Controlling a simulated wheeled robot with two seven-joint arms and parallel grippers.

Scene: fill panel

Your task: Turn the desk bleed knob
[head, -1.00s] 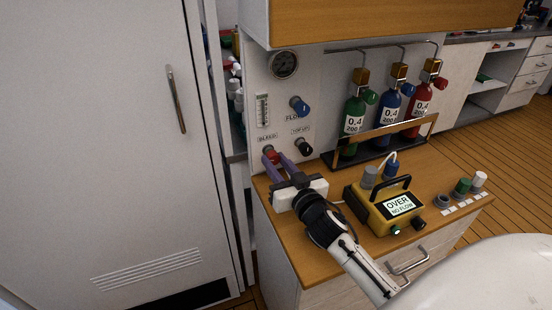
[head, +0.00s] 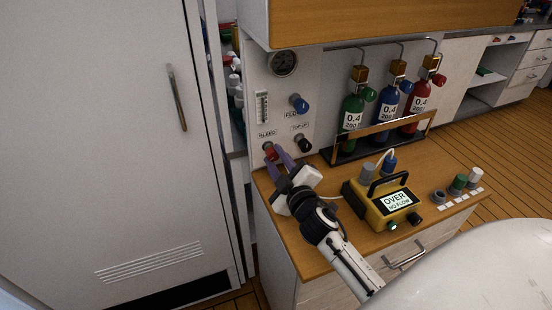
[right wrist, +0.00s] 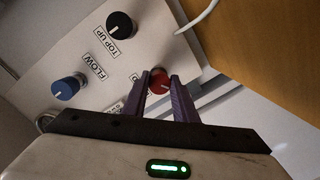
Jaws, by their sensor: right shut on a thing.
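The red bleed knob (head: 269,150) is at the lower left of the pale panel (head: 281,112), above its "BLEED" end of the desk. My right gripper (head: 275,155) reaches up to it, with its purple fingers shut on the knob. In the right wrist view the red knob (right wrist: 159,84) sits between the two fingertips (right wrist: 160,79), and its label is mostly hidden by a finger. The blue FLOW knob (head: 299,103) and the black TOP UP knob (head: 303,143) are clear of the gripper. My left gripper is not in view.
A yellow meter (head: 388,205) reading "OVER NO FLOW" stands right of my right wrist. Green, blue and red bottles (head: 390,110) stand behind a rail. A tall white cabinet (head: 100,130) closes off the left.

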